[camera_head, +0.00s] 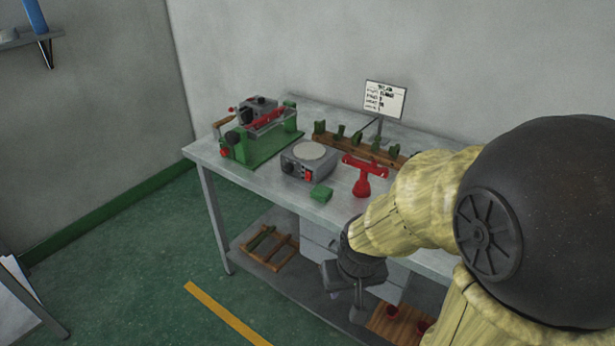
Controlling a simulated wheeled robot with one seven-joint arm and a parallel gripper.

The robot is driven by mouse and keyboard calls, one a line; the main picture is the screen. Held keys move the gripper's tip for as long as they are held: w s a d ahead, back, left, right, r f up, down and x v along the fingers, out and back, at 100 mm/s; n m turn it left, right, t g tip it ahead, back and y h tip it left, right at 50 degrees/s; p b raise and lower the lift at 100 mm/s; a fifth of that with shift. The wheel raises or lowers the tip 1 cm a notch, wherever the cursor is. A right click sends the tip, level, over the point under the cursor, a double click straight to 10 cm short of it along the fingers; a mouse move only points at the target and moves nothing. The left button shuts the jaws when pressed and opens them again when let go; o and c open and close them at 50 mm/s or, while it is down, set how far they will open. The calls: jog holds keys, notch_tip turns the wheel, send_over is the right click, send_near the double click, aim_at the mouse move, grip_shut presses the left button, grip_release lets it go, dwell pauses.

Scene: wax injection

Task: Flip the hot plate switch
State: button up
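The hot plate (308,163) is a grey box with a round pale top, standing on the metal table. Its front face carries a small red switch (309,173) and dark knobs, too small to read in detail. My arm comes in from the right in a yellowish sleeve. My gripper (358,300) hangs below and in front of the table's front edge, pointing down, to the lower right of the hot plate and well apart from it. The fingers are small and dark, and I cannot tell whether they are open.
A lower shelf (290,280) holds a wooden frame (270,247). The floor at left is free.

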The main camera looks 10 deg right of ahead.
jog(key=shift+c, duration=0.3)
grip_shut()
dwell(1.4)
